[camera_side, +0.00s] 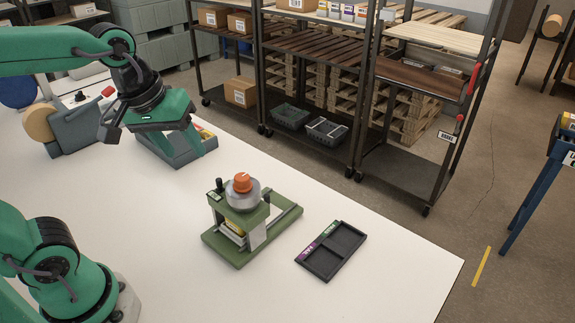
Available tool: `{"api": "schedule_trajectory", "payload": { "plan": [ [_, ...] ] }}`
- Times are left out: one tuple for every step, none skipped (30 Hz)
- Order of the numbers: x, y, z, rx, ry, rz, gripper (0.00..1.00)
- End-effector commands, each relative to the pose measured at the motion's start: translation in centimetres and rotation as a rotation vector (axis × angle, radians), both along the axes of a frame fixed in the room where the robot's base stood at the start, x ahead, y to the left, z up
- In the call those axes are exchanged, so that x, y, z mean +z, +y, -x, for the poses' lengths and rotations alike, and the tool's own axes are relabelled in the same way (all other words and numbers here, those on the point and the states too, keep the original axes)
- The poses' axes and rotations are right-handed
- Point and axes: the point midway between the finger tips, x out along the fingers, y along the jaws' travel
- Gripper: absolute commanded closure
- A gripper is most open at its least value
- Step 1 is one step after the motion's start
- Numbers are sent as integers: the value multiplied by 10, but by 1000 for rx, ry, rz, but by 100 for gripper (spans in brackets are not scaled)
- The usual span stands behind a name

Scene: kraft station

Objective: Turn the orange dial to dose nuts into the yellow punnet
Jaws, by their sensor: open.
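The orange dial (242,182) sits on top of a grey round hopper on the green dosing stand (225,249). The yellow punnet (233,231) shows partly inside the stand, below the hopper; the stand's frame hides much of it, and its contents cannot be seen. My gripper (108,128) is open at the upper left, above the table. It is well apart from the dial, to its left and higher up. I see nothing between its fingers.
A black two-compartment tray (331,251) lies right of the stand, near the table edge. The white table (150,225) is clear left of the stand. Shelving stands beyond.

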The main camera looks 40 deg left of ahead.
Motion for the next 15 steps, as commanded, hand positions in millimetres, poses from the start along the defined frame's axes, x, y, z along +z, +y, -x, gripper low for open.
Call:
{"api": "schedule_trajectory", "payload": {
  "plan": [
    [1,-3,-6,54,23,19,50],
    [2,-5,-9,89,37,31,50],
    [2,-8,-13,136,52,46,50],
    [3,-9,-16,172,65,55,50],
    [3,-11,-19,208,79,66,50],
    [4,-14,-23,257,94,79,50],
    [4,-16,-26,293,107,86,50],
    [4,-18,-29,329,120,95,50],
    [4,-20,-32,377,136,104,50],
    [4,-22,-36,415,147,111,50],
    [4,-24,-38,452,160,118,50],
    [4,-27,-43,502,175,125,50],
    [4,-29,-45,538,186,130,50],
    [3,-32,-48,576,197,134,50],
    [3,-35,-52,625,212,140,50]
  ]
}}
